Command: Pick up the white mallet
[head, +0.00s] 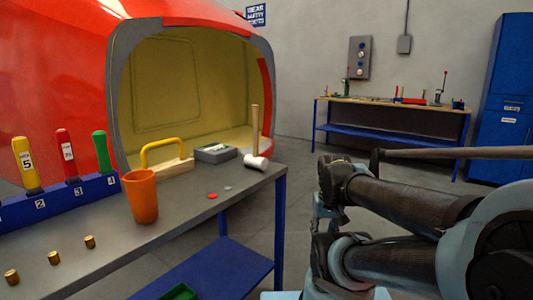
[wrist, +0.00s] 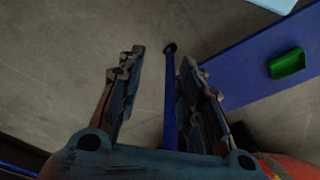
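The white mallet (head: 256,163) stands on the near grey workbench (head: 120,240), close to its right end. Its white head rests on the top and its wooden handle points up. The mallet does not show in the wrist view. My gripper (wrist: 160,62) is open in the wrist view, its two fingers apart with nothing held between them. A blue bench leg (wrist: 171,100) shows between the fingers, with floor behind it. In the head view my arm is at the right, apart from the mallet, and I cannot make out the gripper there.
Left of the mallet are a grey box (head: 215,154), a yellow-handled tool (head: 165,150) and an orange cup (head: 141,198). Colored-handled tools stand in a blue rack (head: 85,196). A green bin (wrist: 287,65) sits on the blue lower shelf (wrist: 245,80). Floor right of the bench is open.

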